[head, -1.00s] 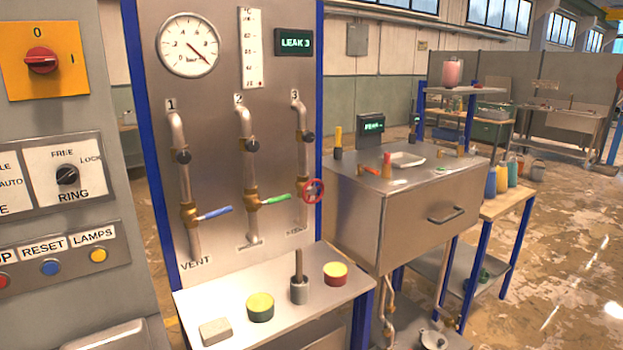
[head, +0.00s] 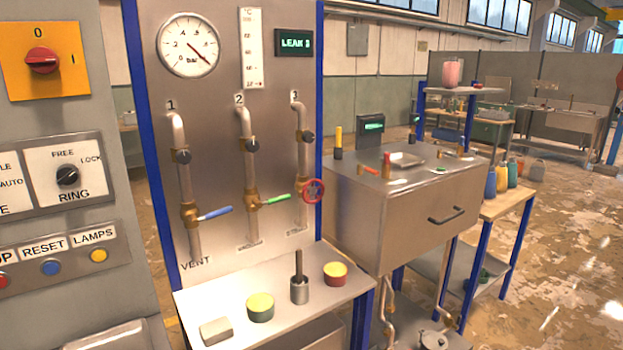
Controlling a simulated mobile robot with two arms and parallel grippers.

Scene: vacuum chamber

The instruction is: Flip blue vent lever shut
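The blue vent lever (head: 214,213) sits on the brass valve of pipe 1 (head: 182,172), at the left of the steel panel (head: 215,130). The lever sticks out to the right, across the pipe and tilted slightly up. The word VENT is printed below this pipe. Neither of my grippers shows in the head view.
Pipe 2 has a green lever (head: 277,199) and pipe 3 a red handwheel (head: 313,190). A shelf (head: 230,315) below holds a grey block (head: 215,330), two round tins and a metal cup. A switch cabinet (head: 62,130) stands at the left, a steel chamber (head: 420,215) at the right.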

